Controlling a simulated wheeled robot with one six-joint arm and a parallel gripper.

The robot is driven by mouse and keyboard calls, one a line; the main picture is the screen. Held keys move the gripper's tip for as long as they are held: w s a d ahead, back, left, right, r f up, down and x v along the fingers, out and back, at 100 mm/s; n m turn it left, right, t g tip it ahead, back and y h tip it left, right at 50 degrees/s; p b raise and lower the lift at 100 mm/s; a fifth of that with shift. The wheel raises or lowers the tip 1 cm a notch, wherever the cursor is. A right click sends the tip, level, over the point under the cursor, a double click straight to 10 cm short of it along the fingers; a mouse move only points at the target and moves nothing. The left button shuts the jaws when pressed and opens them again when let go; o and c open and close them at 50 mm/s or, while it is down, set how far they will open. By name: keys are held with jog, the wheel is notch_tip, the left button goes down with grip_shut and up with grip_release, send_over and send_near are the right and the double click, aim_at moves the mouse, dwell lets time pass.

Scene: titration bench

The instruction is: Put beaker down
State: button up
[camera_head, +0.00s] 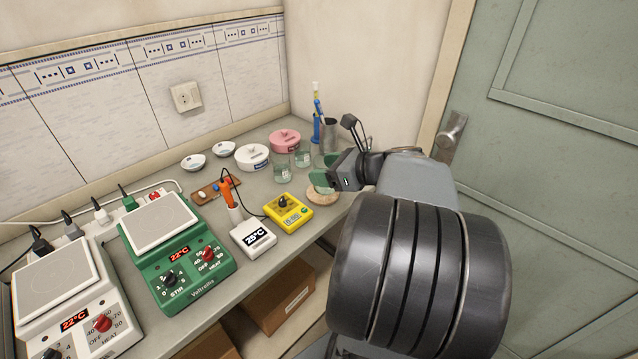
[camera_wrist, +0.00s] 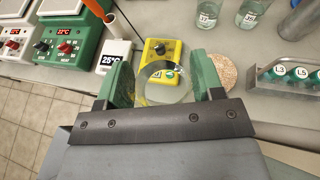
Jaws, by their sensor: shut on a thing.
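A clear glass beaker (camera_wrist: 166,92) sits between the green fingers of my gripper (camera_wrist: 164,78) in the wrist view, with its round rim facing the camera. The fingers are shut on it from both sides, and the yellow meter (camera_wrist: 160,50) shows beyond and through the glass. In the head view my gripper (camera_head: 326,171) is above the right end of the bench, close to a round cork mat (camera_head: 321,197). The held beaker is hard to make out there. In the wrist view the cork mat (camera_wrist: 222,69) lies beyond the right finger.
Two glass beakers (camera_head: 282,172) (camera_head: 303,157) stand behind the cork mat. A vial rack (camera_wrist: 290,75) is right of the mat in the wrist view. A 25 °C white display (camera_head: 253,236) and green hotplate (camera_head: 176,252) stand left. Narrow bare bench (camera_head: 293,241) runs along the front edge.

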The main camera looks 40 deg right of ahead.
jog(key=w+d+f, duration=0.2)
jog(key=w+f, duration=0.1)
jog(key=w+d+f, duration=0.2)
jog(key=w, duration=0.1)
jog(key=w+d+f, duration=0.2)
jog(key=w+f, duration=0.1)
jog(key=shift+w+d+f+b, duration=0.2)
jog(key=shift+w+f+b, duration=0.1)
jog(key=shift+w, duration=0.05)
jog(key=shift+w+d+f, duration=0.1)
jog(key=shift+f, duration=0.8)
jog(key=shift+w+d+f, duration=0.1)
jog(key=shift+f, duration=0.8)
jog(key=shift+f, duration=0.1)
jog(key=shift+f+b, duration=0.15)
jog(key=shift+b, duration=0.2)
jog(key=o, duration=1)
